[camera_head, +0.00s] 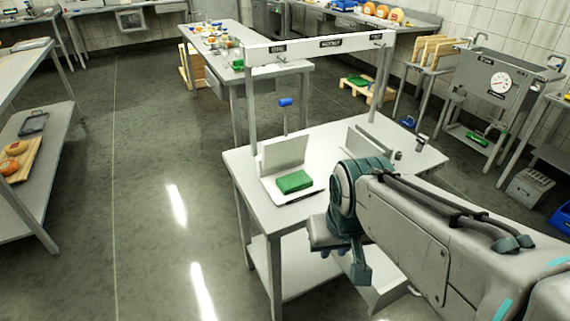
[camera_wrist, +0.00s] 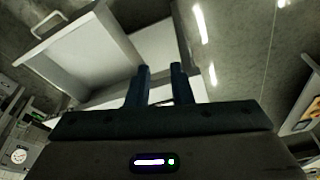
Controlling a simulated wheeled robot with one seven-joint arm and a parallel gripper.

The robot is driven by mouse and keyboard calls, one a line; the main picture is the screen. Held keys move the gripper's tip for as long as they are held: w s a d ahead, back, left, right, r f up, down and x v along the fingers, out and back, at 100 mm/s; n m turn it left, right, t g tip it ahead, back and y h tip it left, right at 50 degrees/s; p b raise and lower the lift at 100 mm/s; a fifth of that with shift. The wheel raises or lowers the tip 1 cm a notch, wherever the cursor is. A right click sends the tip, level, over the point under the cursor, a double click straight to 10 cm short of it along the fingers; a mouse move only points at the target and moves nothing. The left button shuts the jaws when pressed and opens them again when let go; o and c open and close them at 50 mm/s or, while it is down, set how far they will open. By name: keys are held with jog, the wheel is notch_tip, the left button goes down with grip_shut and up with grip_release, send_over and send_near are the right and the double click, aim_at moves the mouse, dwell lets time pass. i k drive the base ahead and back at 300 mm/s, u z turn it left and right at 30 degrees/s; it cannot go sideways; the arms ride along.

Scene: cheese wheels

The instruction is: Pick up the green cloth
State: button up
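The green cloth (camera_head: 294,182) looks like a small folded green block. It lies flat on a white board (camera_head: 310,190) at the left part of the near metal table, in front of an upright white panel (camera_head: 284,153). My gripper is at the table's front edge in the head view, lower and to the right of the cloth, and apart from it. In the wrist view, the two dark blue fingers of my gripper (camera_wrist: 162,82) stand apart with nothing seen between them. The cloth is not seen in the wrist view.
The near table (camera_head: 340,140) has an overhead frame with a sign (camera_head: 345,43) and a blue-handled tool (camera_head: 285,103) at its back. Open floor (camera_head: 160,200) lies to the left. Other green items (camera_head: 358,82) are farther off.

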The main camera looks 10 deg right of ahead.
aim_at(300, 180)
jog(key=u, duration=1.8)
jog(key=i, duration=1.35)
jog(key=z, duration=1.95)
